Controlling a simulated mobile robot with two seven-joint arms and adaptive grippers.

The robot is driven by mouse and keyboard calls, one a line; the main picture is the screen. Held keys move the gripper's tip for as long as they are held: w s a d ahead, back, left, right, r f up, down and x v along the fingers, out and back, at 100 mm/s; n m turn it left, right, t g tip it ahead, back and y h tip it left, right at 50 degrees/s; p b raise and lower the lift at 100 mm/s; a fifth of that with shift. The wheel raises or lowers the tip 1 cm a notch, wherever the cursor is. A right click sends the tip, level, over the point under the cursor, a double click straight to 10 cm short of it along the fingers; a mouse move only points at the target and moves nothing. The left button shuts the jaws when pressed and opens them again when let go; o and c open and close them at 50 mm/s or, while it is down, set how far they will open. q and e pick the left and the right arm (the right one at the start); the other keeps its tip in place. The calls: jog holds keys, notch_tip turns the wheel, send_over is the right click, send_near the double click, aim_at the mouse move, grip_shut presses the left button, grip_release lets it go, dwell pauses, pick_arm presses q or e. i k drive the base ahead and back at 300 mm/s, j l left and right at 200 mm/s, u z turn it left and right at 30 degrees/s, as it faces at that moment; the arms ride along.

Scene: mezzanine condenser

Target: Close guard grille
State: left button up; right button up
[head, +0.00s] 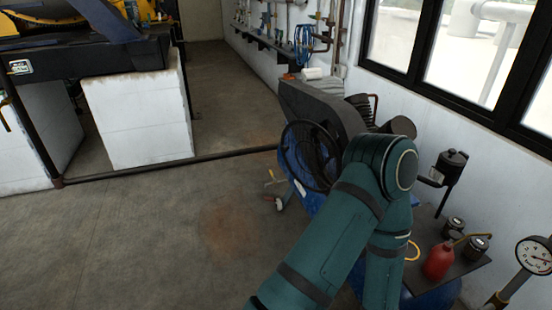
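The guard grille (309,156) is a round black mesh disc with a dark rim. It stands upright at the left side of the blue compressor, in front of the dark grey housing (322,108). It looks turned out at an angle from the housing, but its hinge and the gap cannot be made out. One of my teal arms is bent just right of the grille and covers much of the compressor. It overlaps the grille's right edge in the picture; contact cannot be told. Neither gripper shows.
Right of my arm, a red bottle (438,261) and small dark jars (455,226) stand on a dark shelf. A pressure gauge (536,254) is at the far right. A floor pipe (170,167) runs left of the compressor. The floor (150,240) at left is mostly clear.

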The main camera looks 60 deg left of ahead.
aim_at(284, 150)
jog(key=u, duration=1.55)
